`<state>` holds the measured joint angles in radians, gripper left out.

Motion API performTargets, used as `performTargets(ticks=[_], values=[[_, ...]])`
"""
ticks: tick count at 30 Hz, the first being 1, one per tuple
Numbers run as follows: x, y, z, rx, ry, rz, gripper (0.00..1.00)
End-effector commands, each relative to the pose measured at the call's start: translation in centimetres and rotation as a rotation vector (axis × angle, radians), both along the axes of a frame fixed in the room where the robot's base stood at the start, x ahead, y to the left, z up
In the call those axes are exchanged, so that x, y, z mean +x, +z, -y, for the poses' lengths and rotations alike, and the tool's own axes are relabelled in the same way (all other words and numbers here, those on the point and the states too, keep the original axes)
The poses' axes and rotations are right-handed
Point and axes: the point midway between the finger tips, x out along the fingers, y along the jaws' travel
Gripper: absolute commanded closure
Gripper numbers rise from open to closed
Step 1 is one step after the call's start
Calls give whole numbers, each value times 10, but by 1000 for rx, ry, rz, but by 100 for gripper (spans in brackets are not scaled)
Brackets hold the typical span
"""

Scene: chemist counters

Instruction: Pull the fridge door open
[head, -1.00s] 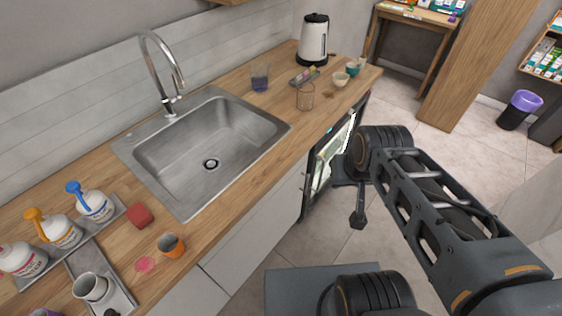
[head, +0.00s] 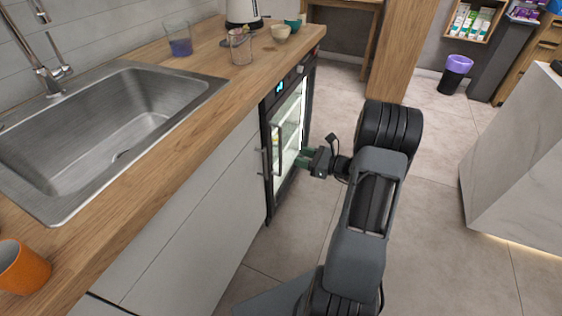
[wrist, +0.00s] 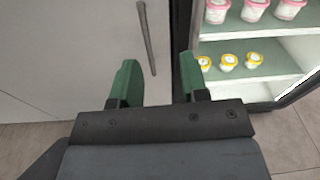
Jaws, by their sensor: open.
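The fridge (head: 302,85) is a dark-framed, glass-fronted unit under the far end of the counter in the head view. Its door (head: 290,118) looks shut, with an upright dark handle (head: 279,150) near its left edge. My gripper (head: 303,158) is open and empty in front of the door, pointing left. In the wrist view its green fingers (wrist: 159,72) are apart. A dark upright bar (wrist: 146,35) appears between and beyond the fingertips, against a pale panel. I cannot tell there whether it belongs to the fridge or the cabinet. Fridge shelves (wrist: 253,75) show at right.
Pale cabinet fronts (head: 190,220) and the wooden counter (head: 150,175) run along the left. A cup (head: 240,46) and bowls stand above the fridge. Open tiled floor (head: 440,140) lies to the right, before a pale marble-look block (head: 515,165).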

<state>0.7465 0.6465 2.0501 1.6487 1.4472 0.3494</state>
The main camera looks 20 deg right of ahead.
Motion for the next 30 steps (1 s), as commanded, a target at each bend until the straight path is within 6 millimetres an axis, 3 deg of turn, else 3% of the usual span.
performTargets(ticks=[1,3,8,24,30], values=[[1,-21,13,41,-50,0,59],[2,-31,26,80,-101,3,59],[9,-41,35,121,-154,8,59],[91,-41,-15,123,-156,9,59],[111,-41,-26,123,-156,8,59]])
